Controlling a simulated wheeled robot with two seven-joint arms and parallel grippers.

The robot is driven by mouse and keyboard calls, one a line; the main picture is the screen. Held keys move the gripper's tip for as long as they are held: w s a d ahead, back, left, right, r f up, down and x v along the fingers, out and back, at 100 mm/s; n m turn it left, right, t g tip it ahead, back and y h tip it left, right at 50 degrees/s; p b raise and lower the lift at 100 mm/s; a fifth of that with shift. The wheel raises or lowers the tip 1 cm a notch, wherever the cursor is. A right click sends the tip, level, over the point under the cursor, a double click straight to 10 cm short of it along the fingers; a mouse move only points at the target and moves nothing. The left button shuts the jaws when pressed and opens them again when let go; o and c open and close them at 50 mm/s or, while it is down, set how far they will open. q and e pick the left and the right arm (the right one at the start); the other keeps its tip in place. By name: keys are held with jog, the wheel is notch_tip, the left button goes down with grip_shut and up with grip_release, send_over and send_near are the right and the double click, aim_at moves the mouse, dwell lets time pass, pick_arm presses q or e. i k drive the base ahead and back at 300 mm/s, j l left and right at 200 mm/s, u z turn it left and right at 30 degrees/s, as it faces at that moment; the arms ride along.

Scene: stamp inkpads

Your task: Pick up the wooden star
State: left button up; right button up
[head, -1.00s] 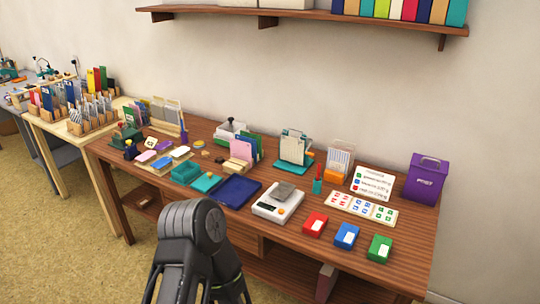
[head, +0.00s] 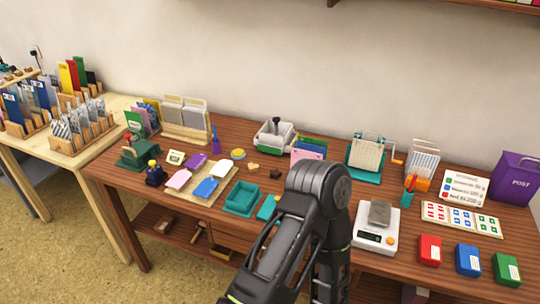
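A small tan wooden piece (head: 253,166) lies on the brown table just right of the yellow round pad. A small dark brown piece (head: 276,174) lies to its right. Both are too small for me to tell which, if either, is star-shaped. One of my black arms rises from the bottom middle, with its bent joint in front of the table. It hides part of the tabletop. Neither gripper's fingers can be seen.
A teal open tray (head: 241,199) and a mat with coloured pads (head: 206,202) are left of the arm. A white scale (head: 376,238) stands right of it. A white bin (head: 272,138) and card holders (head: 309,148) line the back.

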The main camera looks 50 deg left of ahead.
aim_at(275, 173)
jog(key=k+j, duration=0.1)
jog(key=j, duration=0.35)
jog(key=k+j, duration=0.1)
jog(key=j, duration=0.35)
jog(key=k+j, duration=0.1)
jog(key=j, duration=0.35)
jog(key=k+j, duration=0.1)
jog(key=j, duration=0.4)
